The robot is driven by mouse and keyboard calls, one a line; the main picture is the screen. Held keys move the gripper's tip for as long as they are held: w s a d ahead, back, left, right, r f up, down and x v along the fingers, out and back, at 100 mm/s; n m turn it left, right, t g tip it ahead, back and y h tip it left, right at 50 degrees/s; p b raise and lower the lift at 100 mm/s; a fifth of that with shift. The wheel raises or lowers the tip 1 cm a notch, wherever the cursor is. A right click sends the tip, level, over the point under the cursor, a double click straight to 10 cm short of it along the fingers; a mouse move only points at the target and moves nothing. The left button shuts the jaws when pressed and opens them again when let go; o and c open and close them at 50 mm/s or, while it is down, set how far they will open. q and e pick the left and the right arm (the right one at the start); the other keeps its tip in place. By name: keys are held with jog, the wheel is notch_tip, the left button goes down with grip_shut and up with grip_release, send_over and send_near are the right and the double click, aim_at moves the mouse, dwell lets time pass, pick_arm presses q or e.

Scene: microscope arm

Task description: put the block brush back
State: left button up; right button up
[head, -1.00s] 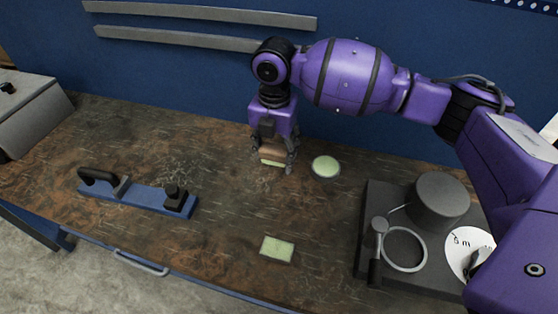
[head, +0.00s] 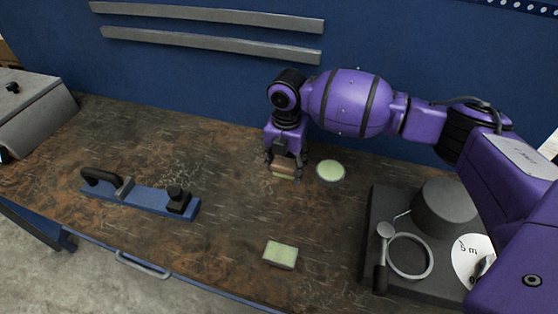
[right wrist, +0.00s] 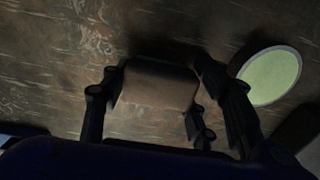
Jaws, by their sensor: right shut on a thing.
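The block brush, a small brown block (head: 284,168) with a pale green strip along its lower edge, is between the fingers of my right gripper (head: 285,165) at the middle back of the bench. In the right wrist view the block (right wrist: 158,88) fills the gap between the dark fingers (right wrist: 160,95), which are shut on it. The block is low, at or just above the bench top; I cannot tell whether it touches. A round pale green-topped piece (head: 330,170) stands just right of it. My left gripper is not in view.
A pale green-topped square piece (head: 281,254) lies near the front edge. A blue bar with black handles (head: 141,194) lies at left. A dark base (head: 372,232) with a cylinder and ring stands at right. A grey box (head: 35,112) is far left.

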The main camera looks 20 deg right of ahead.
aim_at(285, 162)
jog(key=o, duration=1.3)
jog(key=shift+f, duration=0.15)
jog(key=shift+o, duration=0.2)
notch_tip(285, 162, up, 12)
jog(key=shift+r, duration=0.2)
